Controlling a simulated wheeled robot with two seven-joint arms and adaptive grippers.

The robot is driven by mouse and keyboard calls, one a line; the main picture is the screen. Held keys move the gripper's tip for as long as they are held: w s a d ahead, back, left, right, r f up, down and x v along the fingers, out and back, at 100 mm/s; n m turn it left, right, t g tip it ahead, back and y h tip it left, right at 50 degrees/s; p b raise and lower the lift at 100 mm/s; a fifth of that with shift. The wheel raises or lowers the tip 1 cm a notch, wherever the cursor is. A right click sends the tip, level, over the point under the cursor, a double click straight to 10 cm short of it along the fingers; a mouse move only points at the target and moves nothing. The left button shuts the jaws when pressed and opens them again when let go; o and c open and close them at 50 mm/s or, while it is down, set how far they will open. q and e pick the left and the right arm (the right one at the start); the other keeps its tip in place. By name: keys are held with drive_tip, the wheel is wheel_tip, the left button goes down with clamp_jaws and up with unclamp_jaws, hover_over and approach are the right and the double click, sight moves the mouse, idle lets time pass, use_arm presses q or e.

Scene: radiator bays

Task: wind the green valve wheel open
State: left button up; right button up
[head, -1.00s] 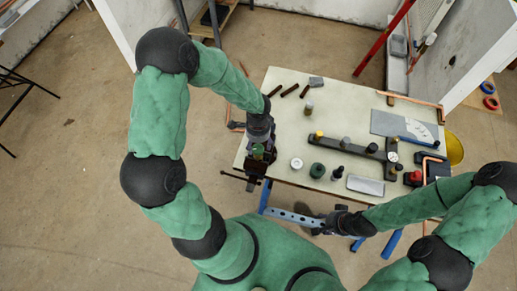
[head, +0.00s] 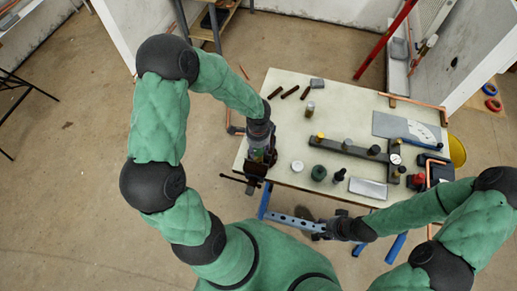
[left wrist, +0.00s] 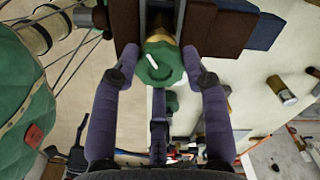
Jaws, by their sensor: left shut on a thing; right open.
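The green valve wheel (left wrist: 160,65) shows in the left wrist view with a white mark on its face. It sits on a brass-coloured valve body (left wrist: 160,35) between dark red-brown jaw blocks (left wrist: 213,25). My left gripper (left wrist: 163,74) has its purple fingers closed on both sides of the wheel. In the head view my left gripper (head: 260,152) is at the table's left front corner, pointing down and largely hiding the wheel. My right gripper (head: 322,230) is open and empty, low in front of the table edge, partly over a blue perforated bar.
The pale table (head: 290,125) bears a dark manifold bar (head: 350,148), a green round pot (head: 318,172), a white disc (head: 297,166), a grey tray (head: 367,187) and a gauge (head: 395,159). A yellow bucket (head: 456,150) stands at the right. The table's upper middle is largely clear.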

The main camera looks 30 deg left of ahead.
use_arm(q)
drive_tip(key=shift+f+n+b, duration=0.15)
drive_tip(key=shift+n+b, duration=0.15)
drive_tip(key=shift+b, duration=0.1)
drive_tip(key=n+b, duration=0.9)
drive_tip(key=n, duration=0.2)
drive_tip(key=shift+s+f+b, duration=0.1)
drive_tip(key=shift+f+b, duration=0.05)
drive_tip(key=shift+b, duration=0.15)
drive_tip(key=n+b, duration=0.1)
drive_tip(key=n, duration=0.1)
drive_tip(key=shift+n, duration=0.3)
drive_tip(key=n+b, duration=0.2)
drive_tip(key=n, duration=0.1)
drive_tip(key=shift+s+n, duration=0.1)
drive_tip(key=shift+n, duration=0.2)
drive_tip(key=n+b, duration=0.2)
drive_tip(key=n, duration=0.2)
drive_tip(key=shift+d+n+b, duration=0.1)
drive_tip(key=shift+n+b, duration=0.2)
drive_tip(key=shift+n, duration=0.1)
drive_tip(key=n+b, duration=0.1)
drive_tip(key=n, duration=0.3)
drive_tip(key=shift+b, duration=0.3)
drive_tip(key=n+b, duration=0.1)
drive_tip(key=n, duration=0.3)
